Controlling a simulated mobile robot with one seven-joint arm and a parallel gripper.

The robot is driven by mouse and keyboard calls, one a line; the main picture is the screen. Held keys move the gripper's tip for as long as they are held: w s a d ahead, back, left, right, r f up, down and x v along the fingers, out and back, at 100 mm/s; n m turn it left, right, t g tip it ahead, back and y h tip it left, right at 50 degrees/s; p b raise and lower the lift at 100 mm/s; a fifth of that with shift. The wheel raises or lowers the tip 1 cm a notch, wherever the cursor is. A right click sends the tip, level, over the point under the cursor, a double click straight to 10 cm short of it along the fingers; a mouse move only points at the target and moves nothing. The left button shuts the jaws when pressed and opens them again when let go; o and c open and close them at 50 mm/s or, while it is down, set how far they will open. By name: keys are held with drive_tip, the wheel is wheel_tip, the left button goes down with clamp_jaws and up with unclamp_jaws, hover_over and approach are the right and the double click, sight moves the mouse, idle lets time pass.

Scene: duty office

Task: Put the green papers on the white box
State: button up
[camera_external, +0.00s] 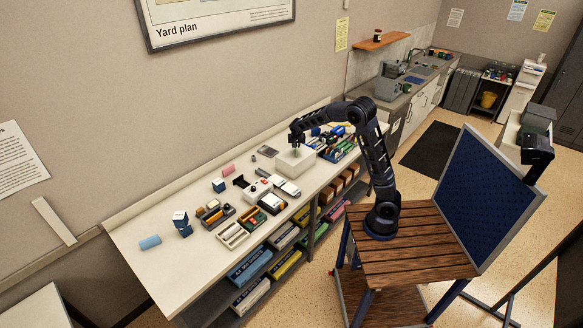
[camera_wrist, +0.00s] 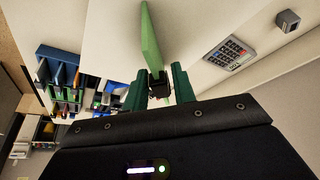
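The green papers (camera_wrist: 151,35) show in the wrist view as a narrow upright slab seen nearly edge-on. A dark clip-like piece (camera_wrist: 157,85) is at their near end. My gripper (camera_wrist: 160,78) has its two dark green fingers on either side of this end and appears shut on it. In the external view my gripper (camera_external: 296,140) points down over the white box (camera_external: 294,166) on the bench, with a little green just below the fingers. Whether the papers touch the box cannot be told.
A calculator (camera_wrist: 230,52) lies close by in the wrist view. Blue organisers with stationery (camera_external: 340,143) stand right of the box. Staplers, trays and small items crowd the bench (camera_external: 133,228) to the left. A pink roll (camera_external: 229,170) lies toward the wall.

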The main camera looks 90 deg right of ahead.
drive_tip(key=shift+o, duration=0.7)
drive_tip(key=shift+r, duration=0.25)
drive_tip(key=v, duration=1.2)
drive_tip(key=s+a+r+n+t+y, duration=0.1)
drive_tip(key=a+r+n+t, duration=0.2)
drive_tip(key=a, duration=1.2)
drive_tip(key=s+a+r+n+y, duration=0.1)
drive_tip(key=s+a+n, duration=0.15)
drive_tip(key=a, duration=0.45)
drive_tip(key=s+a+r+n+y, duration=0.1)
drive_tip(key=s+a+n, duration=0.15)
drive_tip(key=a, duration=0.45)
drive_tip(key=s+a+f+n+t+y, duration=0.1)
drive_tip(key=s+a+f+n, duration=0.2)
drive_tip(key=s+a+n, duration=0.7)
drive_tip(key=s+a, duration=0.5)
drive_tip(key=a, duration=0.4)
drive_tip(key=shift+s+a+t, duration=0.3)
drive_tip(key=shift+s+a, duration=0.05)
